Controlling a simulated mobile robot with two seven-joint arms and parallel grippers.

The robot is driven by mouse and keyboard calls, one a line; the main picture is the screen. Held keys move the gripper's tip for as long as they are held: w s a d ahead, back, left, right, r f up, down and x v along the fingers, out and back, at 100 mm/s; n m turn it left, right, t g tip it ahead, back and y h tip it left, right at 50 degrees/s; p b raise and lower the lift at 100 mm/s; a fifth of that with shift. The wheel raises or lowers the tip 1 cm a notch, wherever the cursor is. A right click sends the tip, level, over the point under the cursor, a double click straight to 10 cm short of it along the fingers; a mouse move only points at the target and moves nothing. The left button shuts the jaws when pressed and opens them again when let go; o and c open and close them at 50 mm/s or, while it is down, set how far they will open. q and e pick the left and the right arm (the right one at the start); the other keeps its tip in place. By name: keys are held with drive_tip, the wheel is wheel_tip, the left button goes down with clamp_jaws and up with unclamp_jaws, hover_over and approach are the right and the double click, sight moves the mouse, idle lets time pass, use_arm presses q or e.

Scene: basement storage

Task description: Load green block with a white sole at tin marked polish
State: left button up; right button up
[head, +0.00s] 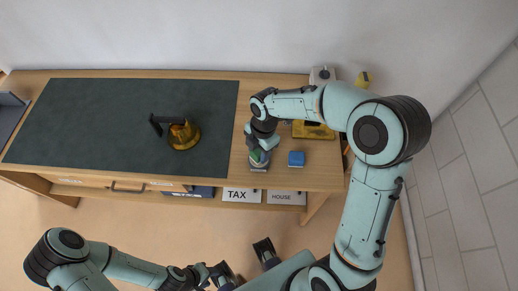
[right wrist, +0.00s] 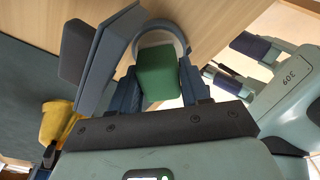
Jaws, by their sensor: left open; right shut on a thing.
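The green block (right wrist: 160,75) is between the fingers of my right gripper (head: 260,147), which is shut on it. In the right wrist view a pale round rim (right wrist: 165,30) shows just behind the block. It may belong to the tin; I read no polish label, and cannot tell whether block and rim touch. In the head view the block is a small green patch (head: 256,155) above a pale grey edge on the table. The white sole cannot be made out clearly. My left gripper (head: 243,263) is open and empty in front of the table.
A blue block (head: 296,158) stands just right of my right gripper. A yellow object (head: 318,131) lies behind it, partly under my arm. A brass-coloured pot (head: 184,135) stands on the dark mat (head: 75,120). Signs TAX (head: 241,195) and HOUSE (head: 287,198) sit below the table's front edge.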

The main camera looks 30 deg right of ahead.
sight(257, 151)
use_arm(q)
drive_tip(key=shift+s+f+b, duration=0.15)
drive_tip(key=shift+f+b, duration=0.2)
drive_tip(key=shift+b, duration=0.05)
use_arm(e)
drive_tip(key=shift+s+f, duration=0.1)
drive_tip(key=shift+f, duration=0.55)
idle(0.9)
drive_tip(key=shift+r+p, duration=2.5)
drive_tip(key=shift+r, duration=1.1)
use_arm(q)
drive_tip(key=r, duration=0.1)
drive_tip(key=w+r, duration=0.1)
drive_tip(key=r, duration=0.1)
drive_tip(key=w+r, duration=0.1)
drive_tip(key=r, duration=0.1)
drive_tip(key=shift+w+r, duration=0.2)
drive_tip(key=shift+w, duration=0.05)
drive_tip(key=shift+s, duration=0.1)
